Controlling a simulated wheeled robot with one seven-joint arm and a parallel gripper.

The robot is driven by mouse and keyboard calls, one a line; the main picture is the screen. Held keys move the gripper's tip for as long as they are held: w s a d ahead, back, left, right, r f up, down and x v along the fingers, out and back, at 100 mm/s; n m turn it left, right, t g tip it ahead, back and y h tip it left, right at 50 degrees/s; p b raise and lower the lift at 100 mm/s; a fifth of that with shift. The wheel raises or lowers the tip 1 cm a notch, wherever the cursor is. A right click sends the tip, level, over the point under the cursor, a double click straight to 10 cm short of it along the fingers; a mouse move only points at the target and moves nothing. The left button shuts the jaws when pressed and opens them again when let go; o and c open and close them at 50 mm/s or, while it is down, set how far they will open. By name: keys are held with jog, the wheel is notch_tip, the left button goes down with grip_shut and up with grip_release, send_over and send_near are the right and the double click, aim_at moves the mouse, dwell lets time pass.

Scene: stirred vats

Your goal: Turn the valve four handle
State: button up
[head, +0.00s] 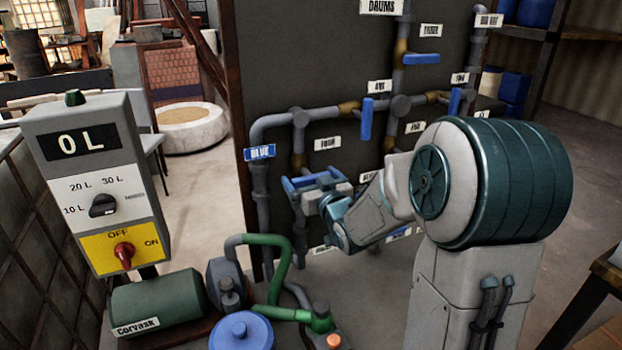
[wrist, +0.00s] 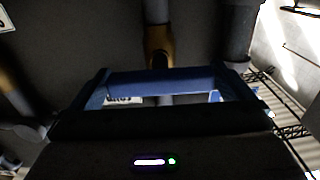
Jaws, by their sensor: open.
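The white label that seems to read FOUR (head: 328,144) is on the dark panel beside a brass valve (head: 298,161) on a vertical grey pipe. My gripper (head: 311,181) is at this pipe, just below the brass valve, with its blue fingers apart. In the wrist view, the brass valve (wrist: 160,45) is ahead of my gripper (wrist: 162,80). A blue bar (wrist: 165,77), apparently the valve handle, spans crosswise between the fingers. I cannot tell whether the fingers touch it. A label shows partly behind it. My gripper hides most of the handle in the head view.
Other blue handles (head: 366,119) and grey pipes (head: 270,124) are close by on the panel. A control box (head: 95,180) reading 0 L stands at left. A green pump (head: 158,303) and a blue-lidded vessel (head: 241,330) are below. Open floor is at right.

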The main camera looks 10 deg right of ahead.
jog(key=c, duration=0.7)
jog(key=shift+f+b, duration=0.15)
jog(key=shift+b, duration=0.4)
jog(key=n+b, duration=0.1)
jog(key=b, duration=0.1)
jog(key=n+b, duration=0.1)
jog(key=b, duration=0.2)
jog(key=shift+f+n, duration=0.25)
jog(key=shift+n, duration=0.15)
jog(key=n+b, duration=0.4)
jog(key=b, duration=0.3)
jog(key=shift+a+n, duration=0.1)
jog(key=shift+n, duration=0.2)
jog(key=n+b, duration=0.5)
jog(key=b, duration=0.1)
jog(key=n+b, duration=0.2)
jog(key=n, duration=0.1)
jog(key=n+b, duration=0.2)
jog(key=shift+r, duration=0.25)
jog(key=shift+n, duration=0.4)
